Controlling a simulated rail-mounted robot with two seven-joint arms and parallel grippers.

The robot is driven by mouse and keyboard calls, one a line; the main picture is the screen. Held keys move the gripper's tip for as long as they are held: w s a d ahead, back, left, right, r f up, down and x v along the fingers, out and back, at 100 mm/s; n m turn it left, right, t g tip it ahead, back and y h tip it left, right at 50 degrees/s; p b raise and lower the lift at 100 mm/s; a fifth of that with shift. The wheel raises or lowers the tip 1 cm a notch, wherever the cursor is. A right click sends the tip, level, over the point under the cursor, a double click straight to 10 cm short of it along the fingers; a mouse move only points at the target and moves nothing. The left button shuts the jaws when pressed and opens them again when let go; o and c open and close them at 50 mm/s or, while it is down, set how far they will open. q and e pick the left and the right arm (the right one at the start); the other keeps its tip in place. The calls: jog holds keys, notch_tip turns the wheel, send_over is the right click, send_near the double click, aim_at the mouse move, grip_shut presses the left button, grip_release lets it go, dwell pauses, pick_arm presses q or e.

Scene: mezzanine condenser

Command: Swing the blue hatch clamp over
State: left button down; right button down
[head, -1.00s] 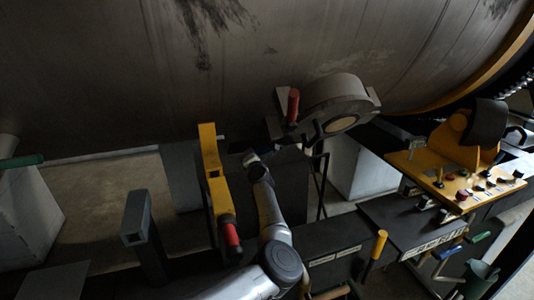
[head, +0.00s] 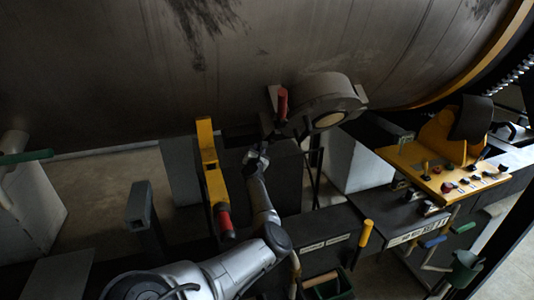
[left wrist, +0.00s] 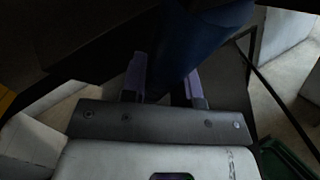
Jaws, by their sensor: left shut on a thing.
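My left gripper (head: 256,160) is in the middle of the head view, under the red-handled round fitting, with its arm reaching up from the bottom. In the left wrist view the gripper (left wrist: 165,85) has its two fingers on either side of a dark blue piece (left wrist: 205,35), which I take to be the blue hatch clamp. The gripper is shut on it. The piece runs up out of the top of that view, so its far end is hidden. In the head view the clamp is too dark to make out. My right gripper is not in view.
A yellow bar with a red grip (head: 213,175) stands close left of my arm. The round grey fitting (head: 325,100) with a red handle (head: 282,104) sits above right. A yellow control panel (head: 440,165) is at the right. A green bin (head: 328,285) is below.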

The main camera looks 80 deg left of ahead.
pick_arm(q)
jog(key=shift+w+f, duration=0.1)
jog(key=shift+w, duration=0.05)
jog(key=c, duration=0.9)
grip_release()
jog(key=shift+d, duration=0.1)
jog(key=shift+d, duration=0.25)
jog(key=shift+v, duration=6.6)
jog(key=shift+a, duration=0.1)
